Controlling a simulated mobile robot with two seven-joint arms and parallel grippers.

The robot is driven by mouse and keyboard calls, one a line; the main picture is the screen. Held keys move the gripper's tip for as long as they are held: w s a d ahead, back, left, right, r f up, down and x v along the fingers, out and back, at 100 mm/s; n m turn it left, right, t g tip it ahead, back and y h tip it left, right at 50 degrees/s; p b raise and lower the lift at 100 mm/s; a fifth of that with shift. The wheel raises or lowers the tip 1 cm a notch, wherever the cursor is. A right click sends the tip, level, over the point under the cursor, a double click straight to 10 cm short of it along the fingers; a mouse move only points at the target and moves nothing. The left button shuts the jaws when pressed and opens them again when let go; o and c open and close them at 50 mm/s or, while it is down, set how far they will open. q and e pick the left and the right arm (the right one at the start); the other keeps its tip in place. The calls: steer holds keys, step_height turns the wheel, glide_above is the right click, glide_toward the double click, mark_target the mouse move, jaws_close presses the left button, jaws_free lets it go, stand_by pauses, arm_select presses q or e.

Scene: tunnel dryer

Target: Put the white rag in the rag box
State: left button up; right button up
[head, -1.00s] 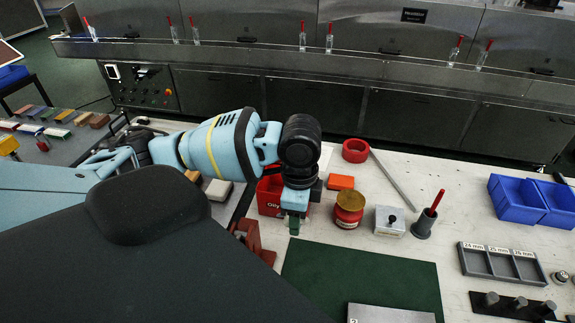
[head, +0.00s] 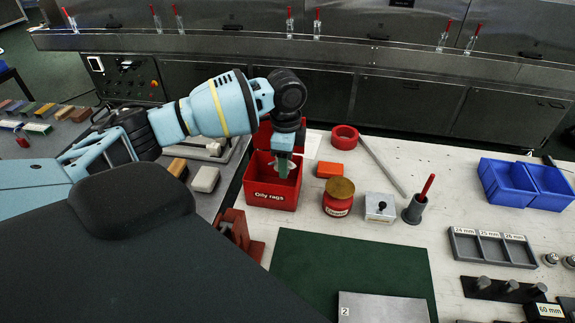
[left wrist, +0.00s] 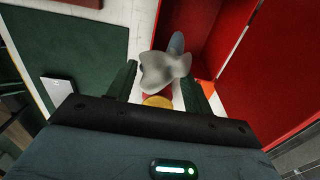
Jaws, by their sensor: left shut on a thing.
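The rag box is a red open-topped box (head: 270,199) labelled "Oily rags", with its lid raised at the back. My left gripper (head: 283,167) is over the box opening, pointing down. It is shut on the white rag (left wrist: 165,72), a crumpled pale cloth between the two fingers in the left wrist view. In the head view only a small pale part of the rag shows around the fingers. The red box wall (left wrist: 197,25) rises close beside the rag in the left wrist view. I cannot tell how far the rag is below the rim. My right gripper is not in view.
A red jar with a yellow lid (head: 338,199), an orange block (head: 329,170) and a red tape roll (head: 344,137) stand right of the box. A green mat (head: 340,265) lies in front. Blue bins (head: 528,185) stand far right.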

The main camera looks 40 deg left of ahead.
arm_select(q)
steer(key=shift+w+a, duration=0.3)
steer(key=shift+w, duration=0.05)
steer(key=shift+w+a, duration=0.2)
steer(key=shift+w, duration=0.05)
steer(key=shift+f, duration=1.8)
steer(key=shift+f, duration=0.6)
steer(key=o, duration=0.9)
steer(key=shift+r, duration=0.1)
step_height(320, 180, up, 13)
steer(key=shift+p, duration=0.35)
